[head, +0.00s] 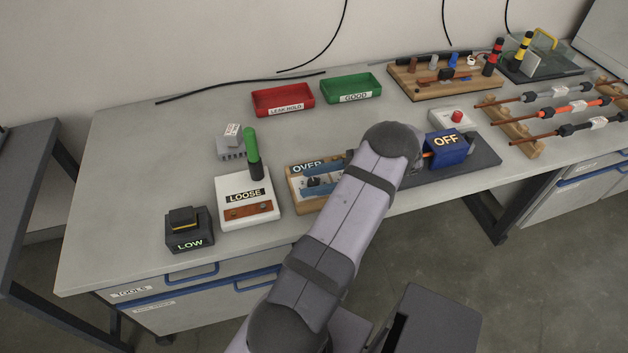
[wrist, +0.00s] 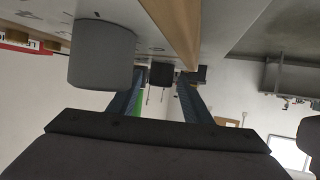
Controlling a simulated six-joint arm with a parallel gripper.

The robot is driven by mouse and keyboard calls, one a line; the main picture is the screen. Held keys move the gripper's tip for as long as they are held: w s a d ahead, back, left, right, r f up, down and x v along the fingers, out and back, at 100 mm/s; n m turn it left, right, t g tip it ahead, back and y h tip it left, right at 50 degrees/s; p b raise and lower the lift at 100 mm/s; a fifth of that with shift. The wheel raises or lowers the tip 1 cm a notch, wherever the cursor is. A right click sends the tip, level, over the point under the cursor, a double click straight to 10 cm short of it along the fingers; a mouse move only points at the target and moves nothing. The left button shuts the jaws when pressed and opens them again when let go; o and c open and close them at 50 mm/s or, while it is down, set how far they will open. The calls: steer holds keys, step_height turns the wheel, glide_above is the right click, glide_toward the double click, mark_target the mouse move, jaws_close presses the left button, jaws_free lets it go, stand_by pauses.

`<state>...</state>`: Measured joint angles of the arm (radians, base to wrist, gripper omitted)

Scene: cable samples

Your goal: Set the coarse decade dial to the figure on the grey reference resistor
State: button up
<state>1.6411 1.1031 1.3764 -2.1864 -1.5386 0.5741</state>
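The wooden-framed box (head: 296,196) with a white panel and an "OVER" sign looks like the decade box; my arm hides its right part. In the wrist view, a large grey cylindrical knob (wrist: 101,55) stands on the panel, left of my fingers. A smaller dark knob (wrist: 162,74) shows between the fingertips; I cannot tell which is the coarse dial. My gripper (wrist: 164,80) is open, its two blue fingers apart, with nothing visibly gripped. A grey finned block (head: 231,153) with a white label, likely the reference resistor, lies behind the box; its figure is unreadable.
The white "LOOSE" unit (head: 245,207) with a green-handled post (head: 252,148) stands left of the box, and the "LOW" unit (head: 189,236) further left. The blue "OFF" unit (head: 449,153) is right of my arm. Red (head: 283,101) and green (head: 350,91) trays sit behind.

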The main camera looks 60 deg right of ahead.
mark_target(316, 181)
steer(key=shift+s, duration=0.1)
steer(key=b+v, duration=0.2)
steer(key=v, duration=0.3)
steer(key=shift+s+d+r, duration=0.1)
steer(key=shift+s+d, duration=0.1)
steer(key=shift+s, duration=0.15)
steer(key=shift+s+d+r, duration=0.25)
steer(key=shift+s+r, duration=0.1)
steer(key=shift+s, duration=0.2)
